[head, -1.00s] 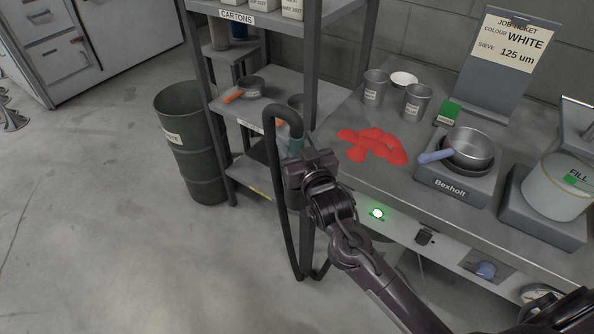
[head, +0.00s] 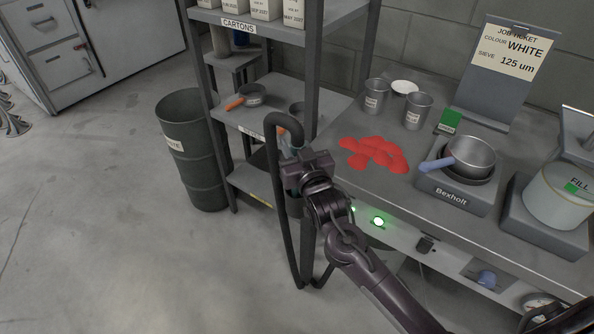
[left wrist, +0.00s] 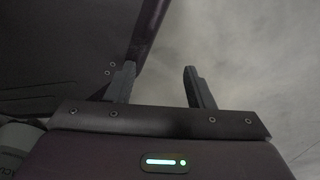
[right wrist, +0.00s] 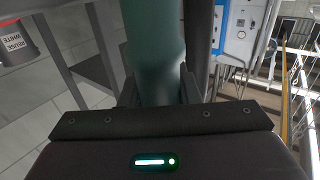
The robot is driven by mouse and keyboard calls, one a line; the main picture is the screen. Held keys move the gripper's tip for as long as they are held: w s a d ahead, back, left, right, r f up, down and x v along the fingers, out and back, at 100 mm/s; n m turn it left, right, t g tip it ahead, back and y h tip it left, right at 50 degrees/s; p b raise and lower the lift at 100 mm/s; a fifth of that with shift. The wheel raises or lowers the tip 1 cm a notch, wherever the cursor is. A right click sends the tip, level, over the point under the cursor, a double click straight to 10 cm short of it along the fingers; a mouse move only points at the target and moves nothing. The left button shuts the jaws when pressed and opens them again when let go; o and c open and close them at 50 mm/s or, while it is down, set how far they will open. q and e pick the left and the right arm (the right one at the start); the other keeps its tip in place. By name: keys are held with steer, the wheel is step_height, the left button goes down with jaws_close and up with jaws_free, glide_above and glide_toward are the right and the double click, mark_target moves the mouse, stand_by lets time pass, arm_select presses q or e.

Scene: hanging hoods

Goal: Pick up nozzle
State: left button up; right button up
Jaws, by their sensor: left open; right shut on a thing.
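The nozzle is a teal-green cylinder (right wrist: 153,45), upright between the fingers of my right gripper (right wrist: 157,88) in the right wrist view. My right gripper is shut on it. In the head view the right gripper (head: 300,164) is in front of the bench's left end and hides most of the nozzle. A thick black hose (head: 282,210) arches up beside the gripper and hangs down in a loop towards the floor. My left gripper (left wrist: 160,80) is open and empty in the left wrist view; it is not seen in the head view.
A bench (head: 345,128) holds red powder (head: 374,153), two grey cups, a pan on a scale (head: 455,192) and a white tub (head: 558,192). A shelf rack (head: 262,118) and a waste bin (head: 190,165) stand left. Floor at left is clear.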

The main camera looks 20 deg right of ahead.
steer(key=shift+r, duration=0.1)
arm_select(q)
steer(key=s+a+r+p, duration=0.1)
steer(key=s+r+p, duration=0.4)
steer(key=r+p, duration=0.4)
steer(key=shift+p, duration=1.1)
arm_select(e)
step_height(320, 180, up, 30)
